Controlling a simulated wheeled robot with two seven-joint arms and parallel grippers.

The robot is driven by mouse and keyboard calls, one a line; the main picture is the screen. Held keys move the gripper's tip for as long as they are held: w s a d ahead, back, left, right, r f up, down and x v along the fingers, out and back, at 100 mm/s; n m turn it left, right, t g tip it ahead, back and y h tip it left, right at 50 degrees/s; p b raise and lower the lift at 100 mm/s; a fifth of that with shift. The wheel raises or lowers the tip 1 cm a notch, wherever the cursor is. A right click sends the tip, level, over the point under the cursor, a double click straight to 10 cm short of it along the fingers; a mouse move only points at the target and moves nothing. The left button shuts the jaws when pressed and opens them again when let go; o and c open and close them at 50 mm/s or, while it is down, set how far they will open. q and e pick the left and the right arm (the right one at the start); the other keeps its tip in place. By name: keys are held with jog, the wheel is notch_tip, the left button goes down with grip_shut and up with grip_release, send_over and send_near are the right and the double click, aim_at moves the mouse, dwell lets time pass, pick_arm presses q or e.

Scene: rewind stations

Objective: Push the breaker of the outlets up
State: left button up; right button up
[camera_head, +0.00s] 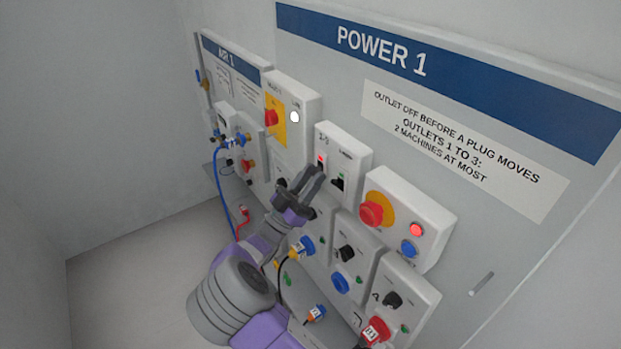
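The grey breaker box (353,151) is mounted on the POWER 1 panel (450,95). Its left breaker, marked 1-3, has a red patch (320,159) showing at the top. I cannot tell whether the fingertips touch the lever or whether the fingers are closed. My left gripper is not in view.
A red stop button (371,213) on yellow, with a lit red lamp (416,229) and a blue button (408,249), is right of the breaker box. Outlets with plugs, including a red plug (375,331), are below. Another red knob (271,118) is at upper left.

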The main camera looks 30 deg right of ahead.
aim_at(323, 163)
grip_shut()
jog(key=shift+t, duration=0.3)
jog(key=shift+r, duration=0.1)
jog(key=y+p, duration=0.1)
jog(key=r+y+p, duration=0.1)
jog(key=y, duration=0.1)
jog(key=shift+a+r+p, duration=0.15)
jog(key=shift+a+p, duration=0.1)
jog(key=shift+p, duration=0.1)
notch_tip(323, 163, up, 2)
jog(key=y+p, duration=0.2)
jog(key=p, duration=0.1)
jog(key=y+p, duration=0.2)
jog(key=p, duration=0.1)
jog(key=g+y+p, duration=0.1)
jog(key=y+p, duration=0.1)
jog(key=p, duration=0.1)
jog(key=shift+r+y, duration=0.25)
jog(key=shift+y, duration=0.15)
jog(key=shift+d+y+p, duration=0.1)
jog(key=shift+y+p, duration=0.7)
jog(key=shift+p, duration=0.6)
jog(key=shift+o, duration=1.8)
grip_release()
